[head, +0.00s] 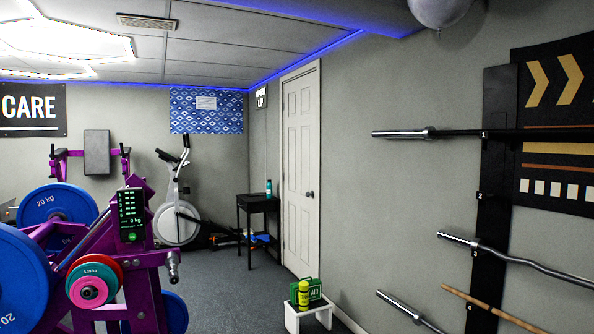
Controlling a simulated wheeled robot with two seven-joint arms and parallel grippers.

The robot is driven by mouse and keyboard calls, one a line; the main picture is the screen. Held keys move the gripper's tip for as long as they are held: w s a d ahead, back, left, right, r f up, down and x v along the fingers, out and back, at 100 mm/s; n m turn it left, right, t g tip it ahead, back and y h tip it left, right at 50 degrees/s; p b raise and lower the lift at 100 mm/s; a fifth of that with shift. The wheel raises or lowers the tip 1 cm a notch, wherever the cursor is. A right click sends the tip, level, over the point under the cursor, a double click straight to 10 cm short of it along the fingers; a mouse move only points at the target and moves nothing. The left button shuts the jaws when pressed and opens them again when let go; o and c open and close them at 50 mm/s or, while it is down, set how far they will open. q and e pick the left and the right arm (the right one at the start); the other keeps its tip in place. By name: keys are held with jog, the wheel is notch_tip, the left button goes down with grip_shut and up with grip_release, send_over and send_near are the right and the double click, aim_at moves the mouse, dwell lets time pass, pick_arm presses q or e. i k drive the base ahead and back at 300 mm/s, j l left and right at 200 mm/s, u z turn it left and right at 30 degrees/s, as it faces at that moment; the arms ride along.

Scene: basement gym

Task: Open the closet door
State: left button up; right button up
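A white panelled closet door (298,172) stands in the right-hand wall, in the middle of the head view. It looks shut in its frame. A small dark round knob (310,194) sits on its right side, about halfway up. Neither of my grippers shows in the head view, so the door stands some way off with nothing of mine touching it.
A low white stool (308,318) with a green first-aid box and a yellow bottle stands before the right wall. Barbells (440,133) stick out from a wall rack at right. A purple weight machine (140,270) fills the left. A black side table (258,206) stands left of the door. Grey floor between is clear.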

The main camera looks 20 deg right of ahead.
aim_at(299, 104)
jog(key=i+l+z, duration=0.2)
jog(key=i+z, duration=0.45)
jog(key=i, duration=0.2)
jog(key=i+l+z, duration=0.1)
jog(key=i+l, duration=0.15)
jog(key=i, duration=0.5)
jog(key=i+l+z, duration=0.1)
jog(key=i, duration=0.6)
jog(key=i+l+z, duration=0.1)
jog(key=i, duration=0.65)
jog(key=i+j+u, duration=0.25)
jog(key=i+u, duration=0.2)
jog(key=i, duration=0.3)
jog(key=i+u, duration=0.45)
jog(key=i, duration=0.35)
jog(key=i+l+u, duration=0.3)
jog(key=i+u, duration=0.15)
jog(key=i, duration=0.3)
jog(key=i+z, duration=0.25)
jog(key=i, duration=0.2)
jog(key=i+j+z, duration=0.2)
jog(key=i, duration=0.25)
jog(key=i+j+z, duration=0.25)
jog(key=i, duration=0.2)
jog(key=i+j+z, duration=0.25)
jog(key=i, duration=0.2)
